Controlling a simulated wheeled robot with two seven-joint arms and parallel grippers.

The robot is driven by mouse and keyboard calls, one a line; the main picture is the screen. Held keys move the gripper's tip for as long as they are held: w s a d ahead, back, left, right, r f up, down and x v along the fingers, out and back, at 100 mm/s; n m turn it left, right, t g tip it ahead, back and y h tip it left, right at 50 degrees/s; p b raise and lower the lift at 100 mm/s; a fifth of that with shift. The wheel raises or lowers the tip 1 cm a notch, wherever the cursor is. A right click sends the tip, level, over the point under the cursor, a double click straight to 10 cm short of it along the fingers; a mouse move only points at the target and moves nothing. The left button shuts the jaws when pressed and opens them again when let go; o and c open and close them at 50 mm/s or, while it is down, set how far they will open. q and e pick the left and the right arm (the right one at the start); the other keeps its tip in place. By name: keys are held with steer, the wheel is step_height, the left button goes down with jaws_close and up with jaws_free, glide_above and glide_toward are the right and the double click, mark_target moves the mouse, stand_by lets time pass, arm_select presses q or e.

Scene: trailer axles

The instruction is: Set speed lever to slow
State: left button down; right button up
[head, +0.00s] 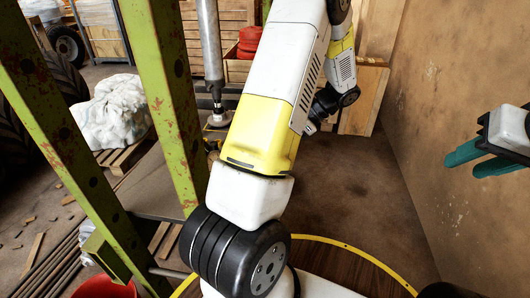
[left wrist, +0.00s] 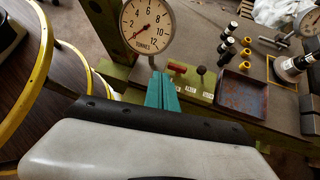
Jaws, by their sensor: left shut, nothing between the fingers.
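In the left wrist view a green control panel (left wrist: 190,84) carries a dark ball-topped lever (left wrist: 202,72) and a red handle (left wrist: 177,67). White labels are below them, too small to read surely, so I cannot tell which is the speed lever or its setting. My left gripper (left wrist: 160,78) is shut and empty, its teal fingers at the panel's left part, left of both handles. Contact with the panel is unclear. In the head view my left arm hides that gripper. My right gripper (head: 468,163) is open and empty at the right, in front of the wall, far from the panel.
A round gauge (left wrist: 147,26) stands behind the left fingers. Green press posts (head: 167,95) rise left of my arm. Floor right of centre is clear.

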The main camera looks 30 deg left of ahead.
arm_select(q)
steer(key=w+a+f+m+y, duration=0.1)
steer(key=w+f+m+y, duration=0.1)
steer(key=f+m+y, duration=0.3)
steer(key=w+a+f+m+t+y, duration=0.1)
steer(key=f+m+y, duration=0.4)
steer(key=f, duration=0.8)
steer(key=shift+w+a+f+m+y, duration=0.15)
steer(key=shift+w+a+m+y, duration=0.25)
steer(key=shift+w+a+m, duration=0.4)
steer(key=shift+d, duration=0.1)
steer(key=x, duration=1)
steer(key=shift+w+f, duration=0.1)
